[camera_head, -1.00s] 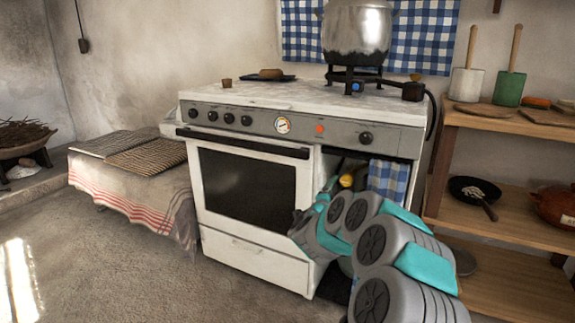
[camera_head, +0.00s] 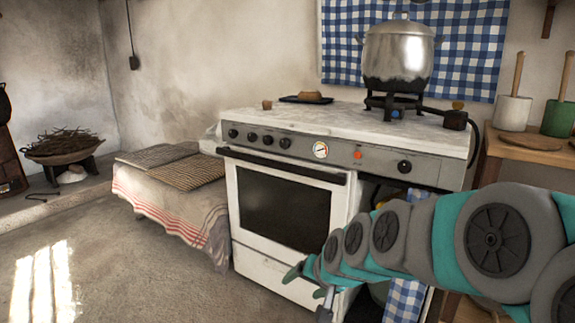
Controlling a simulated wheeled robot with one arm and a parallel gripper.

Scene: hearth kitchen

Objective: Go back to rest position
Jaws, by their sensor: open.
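My arm reaches in from the right, low in front of the stove (camera_head: 285,205). My gripper (camera_head: 308,282) is at the arm's far end, in front of the stove's lower drawer. Its fingers look spread, with nothing seen between them. Whether the fingers touch the stove front cannot be told. The arm covers the stove's lower right side and part of the shelf.
A metal pot (camera_head: 397,52) stands on a burner on the stove top. A low bench with a striped cloth (camera_head: 165,200) is left of the stove. A wooden shelf (camera_head: 520,150) stands at right. The floor (camera_head: 130,275) at front left is clear.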

